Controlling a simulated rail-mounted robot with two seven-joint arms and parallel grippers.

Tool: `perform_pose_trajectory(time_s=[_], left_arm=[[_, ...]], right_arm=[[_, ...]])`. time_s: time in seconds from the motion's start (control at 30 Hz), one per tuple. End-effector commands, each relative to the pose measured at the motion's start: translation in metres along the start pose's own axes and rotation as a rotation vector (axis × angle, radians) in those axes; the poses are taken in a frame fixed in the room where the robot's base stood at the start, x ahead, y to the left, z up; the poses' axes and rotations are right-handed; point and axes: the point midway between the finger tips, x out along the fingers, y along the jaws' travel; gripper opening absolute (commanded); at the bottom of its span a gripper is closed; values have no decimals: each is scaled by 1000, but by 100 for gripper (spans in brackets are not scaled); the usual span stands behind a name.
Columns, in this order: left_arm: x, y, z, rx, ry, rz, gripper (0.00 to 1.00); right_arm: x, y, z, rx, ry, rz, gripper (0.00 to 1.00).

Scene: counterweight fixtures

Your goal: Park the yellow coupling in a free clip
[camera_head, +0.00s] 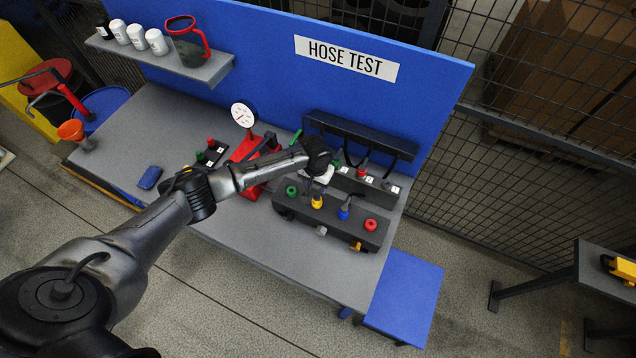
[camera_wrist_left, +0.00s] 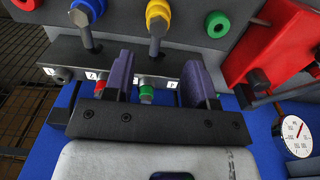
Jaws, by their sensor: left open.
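The yellow coupling (camera_wrist_left: 156,42) is a grey stem standing at the yellow-ringed port (camera_wrist_left: 158,12) of the dark port block; its yellow ring also shows in the head view (camera_head: 317,203). My left gripper (camera_wrist_left: 158,82) is open, its two purple fingers apart with nothing held. It hovers over the clip rail (camera_wrist_left: 215,103), behind the block. A red coupling (camera_wrist_left: 100,87) and a green coupling (camera_wrist_left: 146,94) sit at the rail; the green one shows between the fingers. The leftmost clip (camera_wrist_left: 60,75) in the wrist view looks empty. The fingers partly hide the rail. My right gripper is out of view.
A blue coupling (camera_head: 344,211) stands in the block, beside bare green (camera_head: 292,191) and red (camera_head: 370,225) ports. A black hose frame (camera_head: 360,131) rises behind the rail. A red stand with a gauge (camera_head: 243,115) is left.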

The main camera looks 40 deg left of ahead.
Motion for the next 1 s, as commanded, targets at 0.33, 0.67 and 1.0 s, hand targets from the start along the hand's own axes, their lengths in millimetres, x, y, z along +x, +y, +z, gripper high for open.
perform_pose_trajectory(time_s=[0.33, 0.67, 1.0], left_arm=[[16, 1, 0, -11, 0, 0, 51], [50, 1, 0, -10, 1, 0, 51], [87, 1, 0, -10, 0, -1, 51]], right_arm=[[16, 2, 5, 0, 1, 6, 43], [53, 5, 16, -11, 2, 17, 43], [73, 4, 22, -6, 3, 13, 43]])
